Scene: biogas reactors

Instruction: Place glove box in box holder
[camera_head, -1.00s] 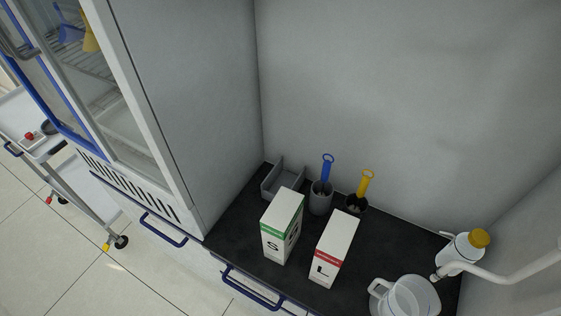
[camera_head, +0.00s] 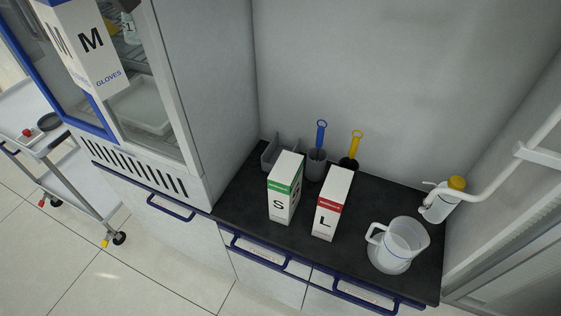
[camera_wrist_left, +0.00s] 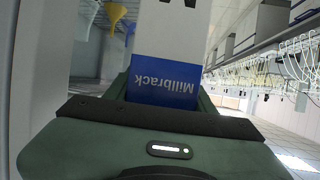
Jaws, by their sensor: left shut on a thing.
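A white glove box (camera_head: 85,55) marked M and GLOVES is at the top left of the head view, in front of the glass-door cabinet. In the left wrist view its white and blue Millbrack-labelled face (camera_wrist_left: 165,80) sits at my left gripper (camera_wrist_left: 162,98), which is shut on it. The gripper itself is not visible in the head view. A grey open-topped holder (camera_head: 270,157) stands at the back left of the dark counter, partly hidden behind the green-banded S box (camera_head: 283,200). The right gripper is not in view.
A red-banded L box (camera_head: 328,212) stands right of the S box. A clear jug (camera_head: 395,247) and yellow-capped bottle (camera_head: 442,203) stand at right. A trolley (camera_head: 60,180) stands left.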

